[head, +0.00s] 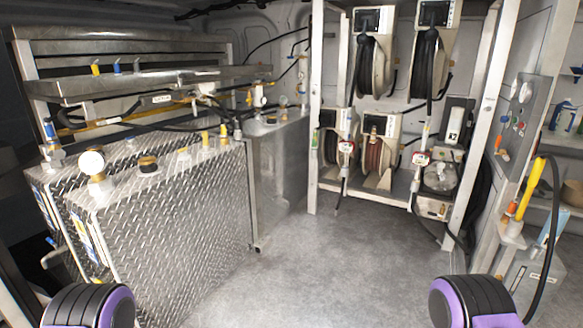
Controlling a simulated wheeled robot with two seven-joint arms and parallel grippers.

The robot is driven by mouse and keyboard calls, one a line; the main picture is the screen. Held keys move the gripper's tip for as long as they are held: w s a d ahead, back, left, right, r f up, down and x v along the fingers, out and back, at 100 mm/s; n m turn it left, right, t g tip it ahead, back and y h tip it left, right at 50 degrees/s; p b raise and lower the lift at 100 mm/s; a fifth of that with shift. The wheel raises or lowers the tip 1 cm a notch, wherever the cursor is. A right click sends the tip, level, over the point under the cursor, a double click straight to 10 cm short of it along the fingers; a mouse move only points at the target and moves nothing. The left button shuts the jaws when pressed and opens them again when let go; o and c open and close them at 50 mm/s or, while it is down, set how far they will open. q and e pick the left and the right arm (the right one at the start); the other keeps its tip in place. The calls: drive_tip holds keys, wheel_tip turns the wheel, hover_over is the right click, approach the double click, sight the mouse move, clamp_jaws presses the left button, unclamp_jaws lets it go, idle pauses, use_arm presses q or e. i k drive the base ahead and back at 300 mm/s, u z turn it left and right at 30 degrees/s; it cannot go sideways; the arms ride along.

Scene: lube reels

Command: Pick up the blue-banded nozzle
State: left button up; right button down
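I cannot tell for sure which thing is the blue-banded nozzle. A small blue-marked piece (117,67) stands on the metal shelf at the upper left, between a yellow piece (95,68) and a metal one (137,66). A larger blue-marked upright fitting (49,132) stands at the left end of the diamond-plate tanks. Both are too small to make out a band clearly. Neither gripper is in view; only purple and black parts of my arms show at the bottom left and bottom right.
Diamond-plate tanks (180,235) fill the left, with a white round gauge (92,162) on top. Hose reels (371,62) hang in a white rack at the back. Yellow-handled equipment (530,190) and a hose stand at the right. The grey floor (335,265) between is clear.

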sight(344, 148)
drive_tip(key=i, duration=3)
drive_tip(key=z, duration=0.65)
drive_tip(key=i, duration=1.8)
drive_tip(key=z, duration=0.35)
